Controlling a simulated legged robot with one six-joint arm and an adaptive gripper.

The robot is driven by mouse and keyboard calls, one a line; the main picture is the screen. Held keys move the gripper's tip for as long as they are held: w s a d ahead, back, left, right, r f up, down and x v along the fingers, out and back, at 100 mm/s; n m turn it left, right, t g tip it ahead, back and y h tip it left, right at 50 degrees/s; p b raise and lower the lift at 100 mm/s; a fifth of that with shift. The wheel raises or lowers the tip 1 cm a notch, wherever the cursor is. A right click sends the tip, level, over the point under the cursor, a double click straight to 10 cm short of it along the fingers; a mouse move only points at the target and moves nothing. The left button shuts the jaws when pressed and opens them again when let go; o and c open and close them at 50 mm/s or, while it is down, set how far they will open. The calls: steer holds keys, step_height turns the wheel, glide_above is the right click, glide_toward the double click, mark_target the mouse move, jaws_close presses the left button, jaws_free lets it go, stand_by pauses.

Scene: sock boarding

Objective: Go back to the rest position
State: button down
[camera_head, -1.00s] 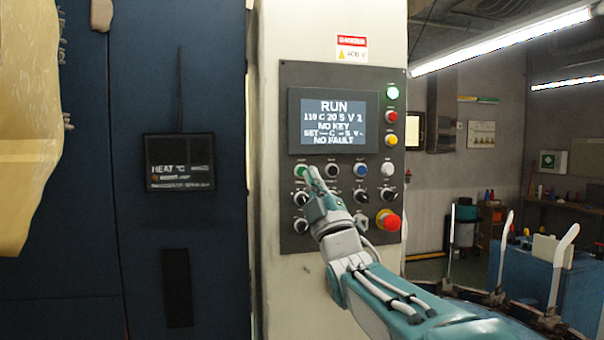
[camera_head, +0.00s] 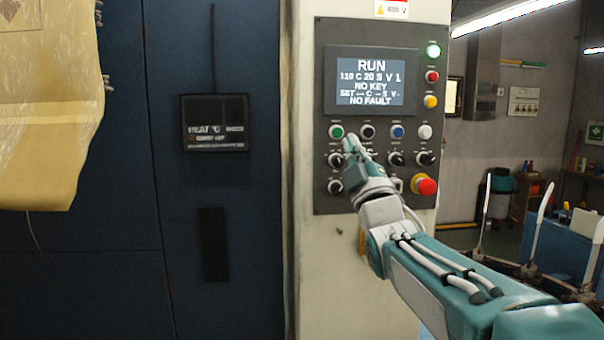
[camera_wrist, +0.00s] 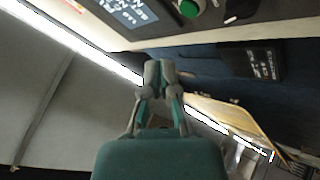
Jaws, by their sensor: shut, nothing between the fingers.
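My gripper (camera_head: 352,142) is in front of the dark control panel (camera_head: 328,196), just below and right of the green button (camera_head: 337,132). Its fingers are shut with nothing between them. In the wrist view my gripper (camera_wrist: 159,70) shows with its fingertips together, and the green button (camera_wrist: 189,8) lies beyond them at the top edge. I cannot tell the exact gap between fingertips and panel. The screen (camera_head: 364,76) reads RUN, NO KEY and NO FAULT. My arm reaches in from the lower right and hides some lower knobs.
A red emergency knob (camera_head: 426,186) sticks out at the panel's lower right. A dark blue cabinet (camera_head: 120,270) with a heat display (camera_head: 214,122) stands at left. A yellowish hanging sheet (camera_head: 50,130) is at far left. A blue bin (camera_head: 560,245) with upright white boards stands at right.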

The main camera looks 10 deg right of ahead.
steer(key=s+f+m+g+h, duration=0.2)
steer(key=s+f+m+g, duration=0.15)
steer(key=f, duration=0.25)
steer(key=s+d+f+m+g+h, duration=0.1)
steer(key=s+f+m+g, duration=0.1)
steer(key=f+g, duration=0.35)
steer(key=s+f+m+g+h, duration=0.2)
steer(key=s+f+m, duration=0.1)
steer(key=f, duration=0.5)
steer(key=s+a+f+m+g+y, duration=0.1)
steer(key=s+f+m+g, duration=0.3)
steer(key=s+f+g, duration=0.5)
steer(key=s+f, duration=0.8)
steer(key=s, duration=0.2)
steer(key=shift+s+a+m, duration=0.2)
steer(key=shift+a+m, duration=0.1)
steer(key=shift+m, duration=0.05)
